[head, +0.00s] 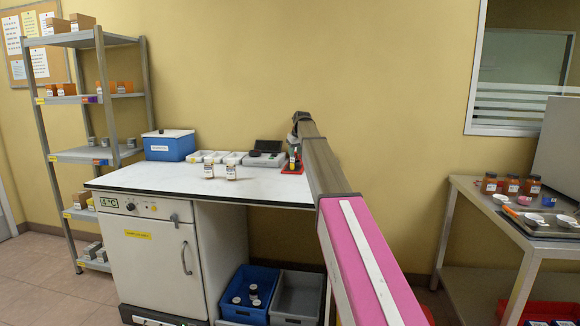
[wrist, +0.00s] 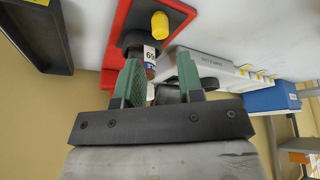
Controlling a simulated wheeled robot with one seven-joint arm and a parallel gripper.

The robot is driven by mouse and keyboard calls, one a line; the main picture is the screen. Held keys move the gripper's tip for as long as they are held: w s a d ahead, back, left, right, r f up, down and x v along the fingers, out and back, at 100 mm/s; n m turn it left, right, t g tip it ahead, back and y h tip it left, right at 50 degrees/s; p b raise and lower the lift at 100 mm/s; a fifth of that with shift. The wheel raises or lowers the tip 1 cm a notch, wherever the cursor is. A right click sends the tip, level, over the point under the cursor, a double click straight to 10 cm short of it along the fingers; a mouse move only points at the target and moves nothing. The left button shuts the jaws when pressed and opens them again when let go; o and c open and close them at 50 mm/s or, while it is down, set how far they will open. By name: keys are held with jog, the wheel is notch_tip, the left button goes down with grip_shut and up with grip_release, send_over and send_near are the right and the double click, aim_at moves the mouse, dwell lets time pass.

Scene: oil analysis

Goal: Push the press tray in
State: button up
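The press appears to be the red frame (wrist: 117,50) with a black part and a yellow knob (wrist: 160,24) in the wrist view. In the head view its red base (head: 292,168) shows at the back right of the bench, partly behind my arm. I cannot clearly make out a separate tray. A small container with a white label (wrist: 150,54) sits at the press. My gripper (wrist: 160,75) has its green fingers apart, close to the press, with the labelled container and a dark round part showing between them. Whether a finger touches anything is unclear.
Two small jars (head: 220,171) stand on the white bench (head: 150,183). Behind them are pale trays (head: 234,158), a blue box (head: 168,145) and a grey device (head: 264,158) with a dark lid. The front left of the bench top is clear.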

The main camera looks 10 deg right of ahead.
jog(key=x, duration=0.8)
jog(key=shift+f, duration=0.25)
